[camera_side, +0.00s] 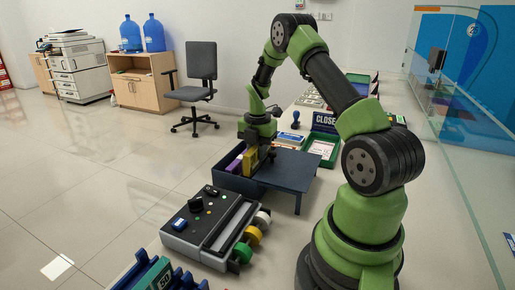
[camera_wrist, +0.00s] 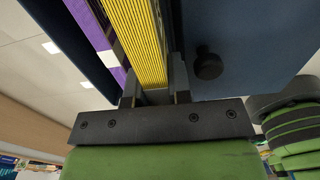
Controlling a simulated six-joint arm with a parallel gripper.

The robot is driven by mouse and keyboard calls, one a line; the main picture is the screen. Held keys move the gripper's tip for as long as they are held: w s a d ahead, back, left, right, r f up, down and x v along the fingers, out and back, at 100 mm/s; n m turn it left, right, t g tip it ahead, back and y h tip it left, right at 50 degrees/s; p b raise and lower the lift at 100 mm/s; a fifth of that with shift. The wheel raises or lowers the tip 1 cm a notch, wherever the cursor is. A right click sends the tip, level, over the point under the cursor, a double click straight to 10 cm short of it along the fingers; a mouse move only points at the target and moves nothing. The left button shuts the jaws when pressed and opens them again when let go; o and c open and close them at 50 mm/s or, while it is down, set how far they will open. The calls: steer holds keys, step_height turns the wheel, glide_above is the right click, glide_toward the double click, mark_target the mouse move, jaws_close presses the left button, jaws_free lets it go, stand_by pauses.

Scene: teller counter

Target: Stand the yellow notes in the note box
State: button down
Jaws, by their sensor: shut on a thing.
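My gripper (camera_side: 259,144) is shut on the yellow notes (camera_side: 250,162), a banded-looking upright stack. In the wrist view the yellow notes (camera_wrist: 137,42) run between the two fingers of my gripper (camera_wrist: 155,97). The notes are at the dark blue note box (camera_side: 221,178), by its right side next to the table. I cannot tell whether their lower edge touches the box floor. Purple notes (camera_side: 235,165) stand in the box just left of the yellow ones. The purple notes (camera_wrist: 97,42), with a white band, also show beside them in the wrist view.
A dark blue table (camera_side: 291,166) adjoins the box on the right. A grey machine (camera_side: 205,218) with colored rolls stands in front. Behind are a blue-handled stamp (camera_side: 295,120), a CLOSED sign (camera_side: 324,120) and a green-rimmed tray (camera_side: 322,149). A glass screen is at right.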

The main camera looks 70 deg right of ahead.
mark_target(257, 162)
steer(key=shift+f, duration=1.8)
steer(key=shift+r, duration=2.05)
